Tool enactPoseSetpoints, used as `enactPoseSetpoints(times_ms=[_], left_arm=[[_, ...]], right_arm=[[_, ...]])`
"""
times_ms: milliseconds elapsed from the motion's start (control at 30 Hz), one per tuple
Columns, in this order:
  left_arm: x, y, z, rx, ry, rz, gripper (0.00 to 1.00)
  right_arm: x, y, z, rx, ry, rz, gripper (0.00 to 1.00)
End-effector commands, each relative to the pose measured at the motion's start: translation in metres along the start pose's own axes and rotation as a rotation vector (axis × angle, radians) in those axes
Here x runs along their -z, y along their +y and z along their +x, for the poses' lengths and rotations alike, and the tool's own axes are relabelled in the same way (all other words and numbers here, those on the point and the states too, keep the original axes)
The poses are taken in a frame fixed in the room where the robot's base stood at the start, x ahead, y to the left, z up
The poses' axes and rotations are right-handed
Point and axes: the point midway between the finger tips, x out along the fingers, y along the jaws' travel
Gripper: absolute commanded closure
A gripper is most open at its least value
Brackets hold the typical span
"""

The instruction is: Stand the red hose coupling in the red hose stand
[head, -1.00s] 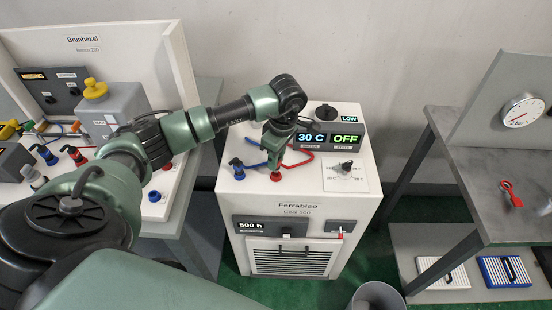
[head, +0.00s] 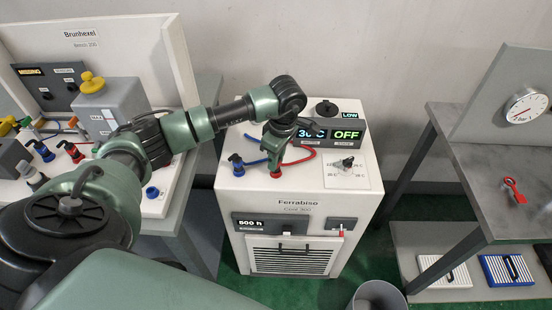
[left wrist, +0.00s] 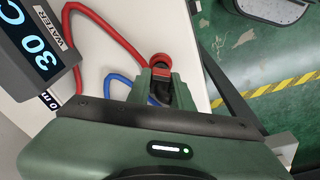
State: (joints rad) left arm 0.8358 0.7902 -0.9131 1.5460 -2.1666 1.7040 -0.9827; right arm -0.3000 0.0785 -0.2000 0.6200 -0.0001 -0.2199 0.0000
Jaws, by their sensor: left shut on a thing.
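My left gripper (head: 274,163) points down over the top of the white Ferrabiso machine (head: 300,185), near its front edge. It is shut on the red hose coupling, whose dark body shows between the fingers in the left wrist view (left wrist: 162,90); the red hose (head: 304,155) runs to it. A red round part, seemingly the red hose stand (head: 275,173), shows just below the fingertips. The fingers hide most of the coupling, and I cannot tell whether it is seated in the stand or just above it. My right gripper is not in view.
A blue coupling (head: 237,166) stands to the left on the same top. A display box (head: 338,130) and a knob panel (head: 347,170) are behind and to the right. The Brunhexel bench is at left, a grey table (head: 480,175) at right, a bin (head: 378,297) below.

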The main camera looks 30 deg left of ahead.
Motion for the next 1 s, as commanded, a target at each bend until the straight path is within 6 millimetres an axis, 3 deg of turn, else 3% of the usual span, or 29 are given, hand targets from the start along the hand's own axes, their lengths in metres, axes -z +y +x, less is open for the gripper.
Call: enactPoseSetpoints(times_ms=[300,333,400,433,667,733,1000], left_arm=[[-0.0003,0.0001,0.0036,0.000,0.000,0.000,1.00],[-0.0003,0.0001,0.0036,0.000,0.000,0.000,0.76],[-0.0003,0.0001,0.0036,0.000,0.000,0.000,0.56],[-0.0003,0.0001,0.0036,0.000,0.000,0.000,0.53],[-0.0003,0.0000,0.0036,0.000,0.000,0.000,0.53],[-0.0004,-0.0001,0.0038,0.000,0.000,0.000,0.35],[-0.0004,-0.0001,0.0038,0.000,0.000,0.000,0.35]], right_arm=[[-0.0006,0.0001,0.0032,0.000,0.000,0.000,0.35],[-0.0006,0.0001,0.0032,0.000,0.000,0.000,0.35],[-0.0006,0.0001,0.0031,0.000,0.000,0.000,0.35],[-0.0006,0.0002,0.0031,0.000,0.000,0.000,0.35],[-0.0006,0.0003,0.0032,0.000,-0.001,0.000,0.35],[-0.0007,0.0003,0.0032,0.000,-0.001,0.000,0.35],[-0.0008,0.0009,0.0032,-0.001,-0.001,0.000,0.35]])
